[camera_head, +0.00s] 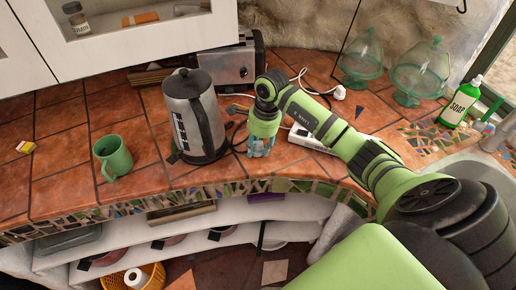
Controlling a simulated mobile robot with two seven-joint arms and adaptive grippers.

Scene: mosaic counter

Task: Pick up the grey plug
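My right gripper (260,151) points down at the front of the tiled counter, just right of the kettle. Its fingers are small and partly merge with the tiles, so I cannot tell whether they are open or shut, or whether anything is between them. A dark grey plug-like piece (236,109) with a cable lies behind the gripper, between the kettle and the toaster; it is small and hard to make out. A white plug (339,92) on a white cable lies farther back to the right. My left gripper is not in view.
A metal kettle (190,118) stands close left of the gripper, with a toaster (229,66) behind. A white power strip (312,139) lies partly under my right arm. A green mug (112,157) is left; glass domes (362,58) and a soap bottle (461,103) are right. The counter's front edge curves nearby.

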